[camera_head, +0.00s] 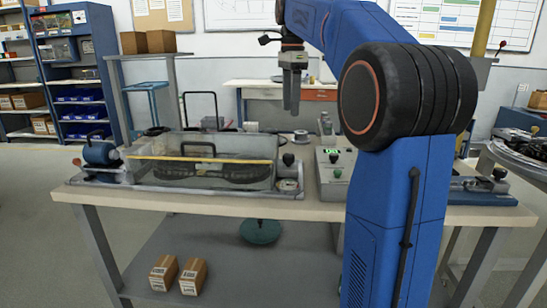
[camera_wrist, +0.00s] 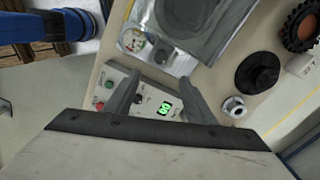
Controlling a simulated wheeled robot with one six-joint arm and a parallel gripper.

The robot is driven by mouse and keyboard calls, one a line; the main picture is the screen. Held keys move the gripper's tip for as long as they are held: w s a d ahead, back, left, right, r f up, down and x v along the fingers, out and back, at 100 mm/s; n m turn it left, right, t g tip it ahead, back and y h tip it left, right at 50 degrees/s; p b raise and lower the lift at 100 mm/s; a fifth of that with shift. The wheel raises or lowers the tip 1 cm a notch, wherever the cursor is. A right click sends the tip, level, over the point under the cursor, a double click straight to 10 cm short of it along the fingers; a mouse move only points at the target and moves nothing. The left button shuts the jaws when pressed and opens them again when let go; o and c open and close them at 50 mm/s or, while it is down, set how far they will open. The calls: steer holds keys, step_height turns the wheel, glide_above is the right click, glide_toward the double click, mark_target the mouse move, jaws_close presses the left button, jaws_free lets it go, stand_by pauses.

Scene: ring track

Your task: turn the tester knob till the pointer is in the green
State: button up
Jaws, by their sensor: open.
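The tester (camera_head: 205,170) is a long, clear-covered unit on the workbench in the head view. At its right end are a round dial (camera_head: 289,184) and a black knob (camera_head: 288,159). In the wrist view the dial (camera_wrist: 131,40) has coloured sectors, including green, and the black knob (camera_wrist: 161,56) is beside it. The pointer's position is too small to read. My gripper (camera_head: 291,108) is open and empty, pointing down above the bench and apart from the knob. In the wrist view its fingers (camera_wrist: 158,100) appear over a control box.
The control box (camera_head: 337,178), with a green display and buttons, stands right of the tester. In the wrist view, a black disc (camera_wrist: 257,71) and a small metal part (camera_wrist: 234,106) lie on the bench. Two cartons (camera_head: 178,275) sit on the lower shelf.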

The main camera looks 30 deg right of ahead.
glide_toward(289, 155)
step_height(289, 155, down, 10)
steer(key=shift+f, duration=0.1)
stand_by(0.6)
steer(key=c, duration=1.1)
